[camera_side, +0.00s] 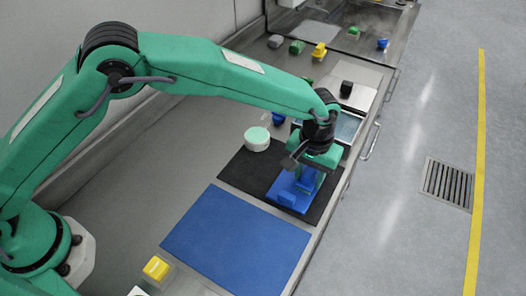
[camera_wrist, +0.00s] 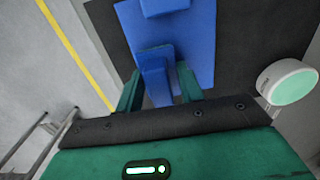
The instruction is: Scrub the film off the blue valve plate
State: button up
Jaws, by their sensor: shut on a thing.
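The blue valve plate (camera_side: 290,187) lies on a black mat (camera_side: 243,168); it also shows at the top of the wrist view (camera_wrist: 190,35). A raised blue block (camera_side: 287,198) stands on the plate, and it shows at the top edge of the wrist view (camera_wrist: 163,7). My gripper (camera_side: 307,177) points down over the plate. In the wrist view my gripper (camera_wrist: 158,86) is shut on a blue piece (camera_wrist: 155,75) between its green fingers. I cannot tell whether this piece is separate from the plate. I cannot make out any film.
A white round tub with a mint top (camera_side: 257,138) stands at the mat's back edge. A blue mat (camera_side: 235,240) lies in front. A shallow tray (camera_side: 349,126) sits behind my gripper, with a black block (camera_side: 346,88) beyond. A yellow block (camera_side: 157,268) is at the near edge.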

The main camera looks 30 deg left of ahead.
aim_at(285, 173)
jog(key=shift+a, duration=3.05)
jog(key=shift+d, duration=3.95)
jog(key=shift+r, duration=4.1)
jog(key=shift+a, duration=0.1)
